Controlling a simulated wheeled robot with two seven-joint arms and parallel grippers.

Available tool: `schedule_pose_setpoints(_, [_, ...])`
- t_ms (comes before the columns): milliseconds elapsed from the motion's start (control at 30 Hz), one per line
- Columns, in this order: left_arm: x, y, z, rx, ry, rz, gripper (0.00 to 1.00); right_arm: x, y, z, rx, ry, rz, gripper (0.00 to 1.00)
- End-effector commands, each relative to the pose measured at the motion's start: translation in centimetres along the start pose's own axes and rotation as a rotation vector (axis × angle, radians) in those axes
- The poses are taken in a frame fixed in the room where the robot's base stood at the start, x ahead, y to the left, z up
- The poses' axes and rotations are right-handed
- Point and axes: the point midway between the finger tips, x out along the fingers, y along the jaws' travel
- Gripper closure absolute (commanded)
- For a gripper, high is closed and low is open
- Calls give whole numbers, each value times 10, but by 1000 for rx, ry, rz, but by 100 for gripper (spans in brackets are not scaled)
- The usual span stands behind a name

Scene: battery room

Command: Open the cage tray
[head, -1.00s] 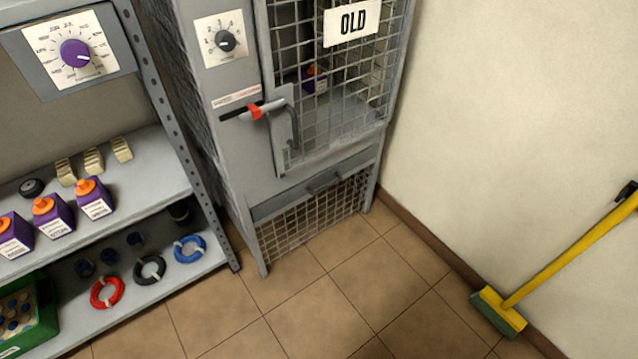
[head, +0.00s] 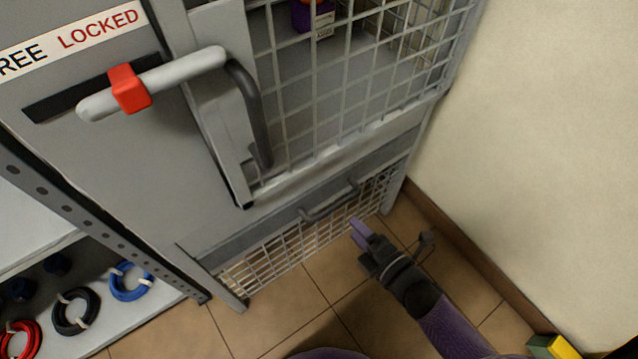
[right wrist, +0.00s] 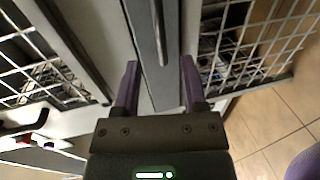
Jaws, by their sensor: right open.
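The cage tray (head: 285,226) is a flat grey drawer front low on the grey cabinet, under the mesh door, and looks shut. Its bar handle (head: 330,203) is on the front. The handle also shows in the right wrist view (right wrist: 159,32), ahead of my fingertips. My right gripper (head: 361,232) is open, just in front of and right of the handle in the head view. In the right wrist view my right gripper (right wrist: 160,82) has its two purple fingers apart, with the tray front (right wrist: 146,48) beyond the gap. I see nothing held. My left gripper is out of view.
Above is the mesh door (head: 330,85) with a grey bolt (head: 185,78) carrying a red tab, under a FREE/LOCKED label (head: 75,38). A shelf with cable coils (head: 130,282) stands at left. A wall is close at right. Tiled floor (head: 270,318) is clear in front.

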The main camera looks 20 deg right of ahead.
Motion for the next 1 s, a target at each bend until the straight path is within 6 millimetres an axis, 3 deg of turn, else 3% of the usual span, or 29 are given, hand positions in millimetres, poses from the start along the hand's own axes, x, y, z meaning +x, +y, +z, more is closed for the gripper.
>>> schedule_pose_setpoints(200, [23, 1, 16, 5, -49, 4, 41, 51, -5, 0, 3, 0, -1, 46])
schedule_pose_setpoints(400, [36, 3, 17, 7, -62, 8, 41, 85, -3, 0, 6, -2, -4, 46])
schedule_pose_setpoints(733, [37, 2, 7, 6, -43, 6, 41, 92, 1, 0, 7, -2, -3, 46])
schedule_pose_setpoints(1000, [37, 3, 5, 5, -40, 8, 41, 92, 1, 0, 7, -3, -3, 100])
